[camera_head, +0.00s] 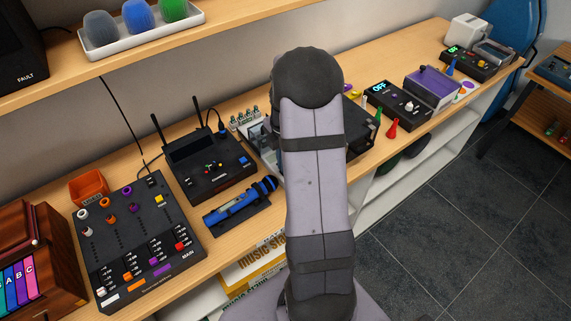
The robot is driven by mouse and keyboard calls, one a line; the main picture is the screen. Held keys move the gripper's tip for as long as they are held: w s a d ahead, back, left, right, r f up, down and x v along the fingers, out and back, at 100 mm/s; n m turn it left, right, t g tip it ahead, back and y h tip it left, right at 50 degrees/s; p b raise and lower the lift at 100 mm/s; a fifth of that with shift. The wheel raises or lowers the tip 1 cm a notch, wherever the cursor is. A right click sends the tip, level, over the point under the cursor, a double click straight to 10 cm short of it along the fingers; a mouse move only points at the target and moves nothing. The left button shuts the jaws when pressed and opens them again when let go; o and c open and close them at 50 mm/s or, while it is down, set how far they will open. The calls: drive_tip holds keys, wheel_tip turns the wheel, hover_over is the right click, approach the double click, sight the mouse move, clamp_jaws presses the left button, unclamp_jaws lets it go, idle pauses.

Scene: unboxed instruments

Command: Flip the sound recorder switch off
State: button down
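I cannot tell for certain which device is the sound recorder. A black box (398,112) right of my arm has a lit display reading OFF and a pale knob or switch (409,106) on top. A similar black box (480,68) with a small green display stands at the far right end. A blue handheld device (238,203) with a dark head lies on a black base left of my arm. My arm stands upright in the middle and covers part of the bench. My gripper is hidden behind it.
A mixer (138,240) and a black unit with antennas (208,165) stand on the left of the wooden bench. A purple-topped box (433,86) stands between the two display boxes. Green and red pegs (391,129) stand near the front edge. A shelf (230,18) overhangs the upper left.

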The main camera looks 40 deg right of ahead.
drive_tip(key=shift+s+a+f, duration=0.25)
drive_tip(key=shift+f, duration=0.4)
drive_tip(key=shift+s, duration=0.75)
drive_tip(key=shift+d+r+p, duration=0.1)
drive_tip(key=shift+r+p, duration=0.35)
drive_tip(key=shift+p, duration=0.1)
drive_tip(key=r+p, duration=0.1)
drive_tip(key=r, duration=0.1)
drive_tip(key=w+r+p, duration=0.1)
drive_tip(key=r+p, duration=0.1)
drive_tip(key=r, duration=0.1)
drive_tip(key=shift+w+d, duration=0.1)
drive_tip(key=shift+w, duration=0.05)
wheel_tip(320, 180, up, 9)
drive_tip(key=b, duration=0.3)
drive_tip(key=shift+r+b, duration=0.2)
drive_tip(key=shift+b, duration=0.1)
